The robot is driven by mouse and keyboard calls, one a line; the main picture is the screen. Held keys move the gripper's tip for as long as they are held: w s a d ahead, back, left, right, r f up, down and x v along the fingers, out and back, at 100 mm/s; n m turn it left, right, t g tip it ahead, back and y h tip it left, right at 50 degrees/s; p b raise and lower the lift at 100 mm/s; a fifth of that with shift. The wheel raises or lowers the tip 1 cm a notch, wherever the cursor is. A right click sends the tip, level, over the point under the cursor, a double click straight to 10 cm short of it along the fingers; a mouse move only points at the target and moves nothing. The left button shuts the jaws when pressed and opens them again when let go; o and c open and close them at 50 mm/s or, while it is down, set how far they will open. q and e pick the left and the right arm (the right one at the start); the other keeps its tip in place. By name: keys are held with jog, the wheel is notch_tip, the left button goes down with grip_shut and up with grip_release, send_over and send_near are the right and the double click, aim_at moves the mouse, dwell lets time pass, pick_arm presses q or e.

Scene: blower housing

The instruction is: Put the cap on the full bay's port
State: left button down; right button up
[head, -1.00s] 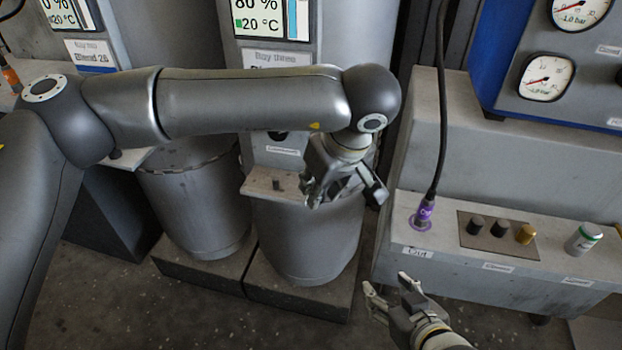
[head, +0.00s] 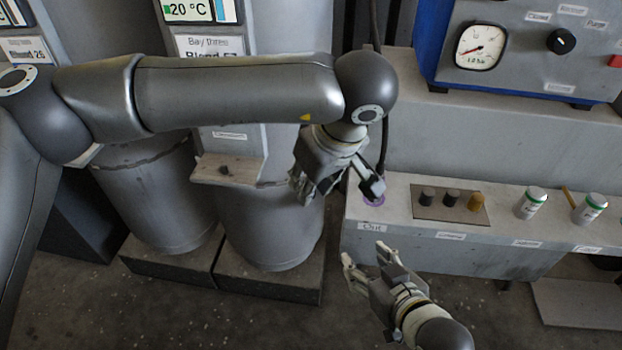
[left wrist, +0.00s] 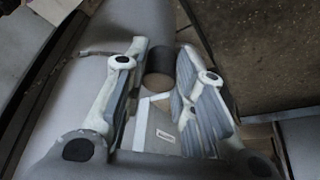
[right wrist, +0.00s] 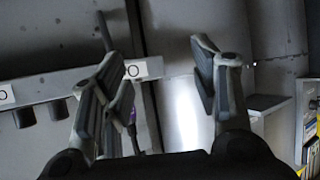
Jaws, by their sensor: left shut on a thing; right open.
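My left gripper (head: 312,186) hangs in front of the bay three column, right of its small ledge. In the left wrist view its fingers (left wrist: 160,88) are closed around a dark, short cylinder (left wrist: 159,62), which looks like the cap. The head view hides this cylinder. A small dark stub, perhaps the port (head: 225,170), stands on the bay three ledge (head: 205,177), apart from the gripper. The bay level readings are cut off at the top. My right gripper (head: 366,258) is open and empty in front of the bench; it also shows in the right wrist view (right wrist: 160,75).
The bench (head: 400,235) at right bears a plate (head: 424,213) with two black caps and a gold one, and white-green canisters (head: 531,203). A gauge panel (head: 515,60) stands above.

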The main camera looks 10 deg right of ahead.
pick_arm(q)
jog(key=shift+r, duration=0.5)
jog(key=shift+r+p, duration=0.4)
jog(key=shift+p, duration=0.1)
jog(key=shift+r, duration=0.1)
pick_arm(e)
jog(key=s+d+f+g+h, duration=0.1)
jog(key=s+f+g, duration=0.2)
jog(key=s+f, duration=0.1)
jog(key=shift+s+d, duration=0.2)
jog(key=shift+d, duration=0.15)
